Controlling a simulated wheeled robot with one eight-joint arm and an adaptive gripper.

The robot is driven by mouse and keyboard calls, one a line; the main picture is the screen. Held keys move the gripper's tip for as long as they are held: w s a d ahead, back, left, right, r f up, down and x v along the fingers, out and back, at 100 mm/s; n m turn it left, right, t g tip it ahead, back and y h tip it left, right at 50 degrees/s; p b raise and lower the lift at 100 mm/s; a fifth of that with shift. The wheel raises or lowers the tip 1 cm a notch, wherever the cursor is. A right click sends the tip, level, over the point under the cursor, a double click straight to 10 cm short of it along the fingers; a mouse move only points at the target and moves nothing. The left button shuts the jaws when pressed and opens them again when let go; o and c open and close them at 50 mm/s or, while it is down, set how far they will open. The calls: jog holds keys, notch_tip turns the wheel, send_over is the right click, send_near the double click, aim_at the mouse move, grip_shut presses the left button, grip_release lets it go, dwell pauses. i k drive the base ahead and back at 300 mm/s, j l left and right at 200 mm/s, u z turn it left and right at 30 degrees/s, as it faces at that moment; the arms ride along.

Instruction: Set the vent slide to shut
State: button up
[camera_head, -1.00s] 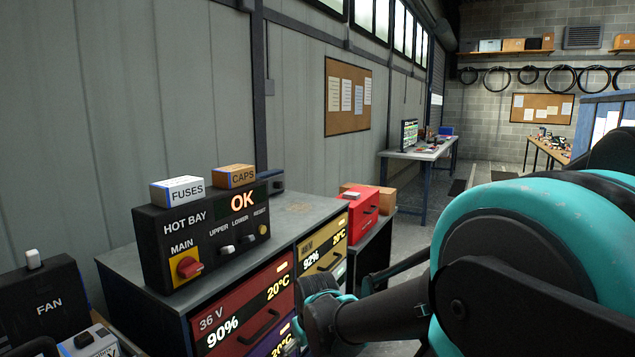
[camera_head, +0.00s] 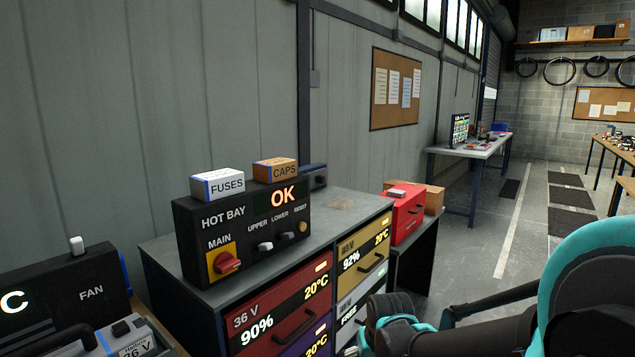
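I cannot make out anything marked as a vent slide. A black box marked FAN (camera_head: 60,299) stands at the left edge, partly cut off, with a white knob (camera_head: 77,245) on top and part of a lit display at its left. A black HOT BAY panel (camera_head: 203,240) stands on the grey cabinet and reads OK. It has a red MAIN rotary switch (camera_head: 227,263), UPPER and LOWER toggles and a RESET button. My teal and black arm fills the lower right. No gripper fingers are recognisable in view.
The grey cabinet (camera_head: 165,248) has battery drawers marked 36 V and others. FUSES (camera_head: 218,184) and CAPS (camera_head: 275,170) boxes sit on the panel. A grey battery case (camera_head: 130,341) is at lower left. A red case (camera_head: 406,214) stands beyond the cabinet. Open floor lies at right.

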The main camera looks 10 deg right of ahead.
aim_at(319, 177)
jog(key=i+l+u, duration=0.1)
jog(key=l, duration=0.4)
jog(key=i+l+u, duration=0.1)
jog(key=l, duration=0.35)
jog(key=i+l+u, duration=0.1)
jog(key=l, duration=0.4)
jog(key=i, duration=0.05)
